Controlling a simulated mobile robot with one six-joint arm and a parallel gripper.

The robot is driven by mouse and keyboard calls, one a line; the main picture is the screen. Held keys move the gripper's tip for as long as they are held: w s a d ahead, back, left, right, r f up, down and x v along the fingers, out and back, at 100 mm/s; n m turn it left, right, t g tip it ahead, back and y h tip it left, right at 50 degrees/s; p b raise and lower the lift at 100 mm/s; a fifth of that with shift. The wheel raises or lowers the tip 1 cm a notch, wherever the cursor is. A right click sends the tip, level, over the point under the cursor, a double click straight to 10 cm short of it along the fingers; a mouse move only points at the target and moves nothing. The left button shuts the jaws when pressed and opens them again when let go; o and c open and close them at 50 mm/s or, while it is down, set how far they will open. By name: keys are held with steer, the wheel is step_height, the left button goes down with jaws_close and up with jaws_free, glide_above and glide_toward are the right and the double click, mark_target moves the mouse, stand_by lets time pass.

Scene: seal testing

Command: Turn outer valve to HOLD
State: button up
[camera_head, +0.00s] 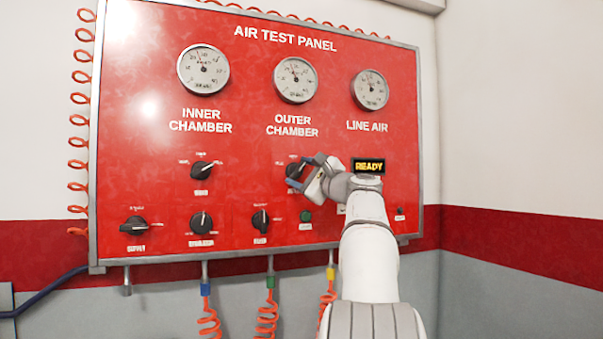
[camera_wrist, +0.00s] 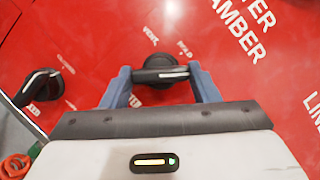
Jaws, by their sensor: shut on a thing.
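The outer valve (camera_head: 292,170) is a black round knob with a raised bar handle, below the OUTER CHAMBER label on the red panel. My gripper (camera_head: 305,173) is at this knob and partly covers it in the head view. In the wrist view the two blue-grey fingers of my gripper (camera_wrist: 162,78) are shut on the ends of the bar handle of the outer valve (camera_wrist: 163,65). The HOLD label (camera_wrist: 183,48) shows just beyond the knob, with another label to its left. I cannot tell which mark the handle points at.
The inner chamber knob (camera_head: 203,170) is to the left. Several lower knobs include one (camera_head: 260,221) below left of my gripper; a knob also shows at left in the wrist view (camera_wrist: 42,87). A green button (camera_head: 306,215) and READY display (camera_head: 368,167) are near my arm.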

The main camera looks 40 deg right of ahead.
steer(key=n+g+p, duration=0.1)
steer(key=n, duration=0.2)
steer(key=n+g+y+p, duration=0.1)
steer(key=n, duration=0.1)
steer(key=shift+r+n, duration=0.2)
steer(key=shift+n, duration=0.2)
steer(key=shift+n+g+p, duration=0.3)
steer(key=shift+n+p, duration=0.05)
steer(key=shift+n, duration=0.55)
steer(key=shift+f, duration=0.1)
steer(key=o, duration=1)
steer(key=shift+s, duration=0.15)
steer(key=s+b, duration=0.1)
steer(key=s, duration=0.1)
steer(key=s+b, duration=0.1)
steer(key=s, duration=0.2)
steer(key=s+d+b, duration=0.1)
steer(key=s, duration=0.1)
steer(key=shift+s, duration=0.3)
steer(key=shift+w, duration=0.1)
